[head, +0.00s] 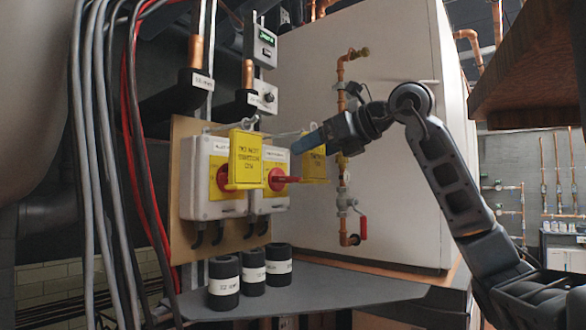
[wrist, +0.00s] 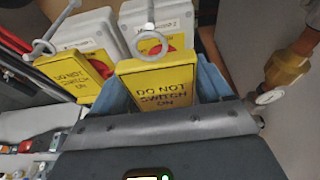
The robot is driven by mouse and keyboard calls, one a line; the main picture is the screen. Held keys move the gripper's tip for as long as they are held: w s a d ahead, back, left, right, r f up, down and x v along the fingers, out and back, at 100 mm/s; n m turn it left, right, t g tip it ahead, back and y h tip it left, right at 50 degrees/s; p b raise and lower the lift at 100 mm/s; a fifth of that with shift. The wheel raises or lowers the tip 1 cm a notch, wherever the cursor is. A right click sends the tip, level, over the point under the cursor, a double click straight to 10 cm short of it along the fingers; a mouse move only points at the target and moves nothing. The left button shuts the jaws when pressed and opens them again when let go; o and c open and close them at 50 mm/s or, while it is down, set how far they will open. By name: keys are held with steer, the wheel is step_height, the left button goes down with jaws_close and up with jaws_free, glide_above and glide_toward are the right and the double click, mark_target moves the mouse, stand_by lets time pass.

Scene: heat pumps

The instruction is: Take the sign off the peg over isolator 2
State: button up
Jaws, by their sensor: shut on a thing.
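Isolator 2 (head: 275,160) is the right one of two pale boxes on a board, with a red handle on a yellow plate. It also shows in the wrist view (wrist: 180,20), partly hidden behind the sign. Its yellow "DO NOT SWITCH ON" sign (head: 314,167) is out in front of it, to the right. In the wrist view the sign (wrist: 155,82) sits between the blue fingers of my gripper (head: 306,142). My gripper is shut on it. A grey ring (wrist: 151,45) shows at the sign's top edge, in line with the peg (wrist: 150,12). I cannot tell whether the ring still encircles the peg.
A second yellow sign (head: 245,160) hangs before the left isolator (head: 205,178), close to the left. Copper pipe with a valve (head: 342,185) runs on the white cabinet to the right. Several black rolls (head: 224,282) stand on the grey shelf (head: 330,287) below.

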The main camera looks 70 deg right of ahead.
steer(key=shift+s+a+b, duration=0.15)
steer(key=shift+s, duration=0.45)
steer(key=shift+s+a+b, duration=0.15)
steer(key=shift+s, duration=0.45)
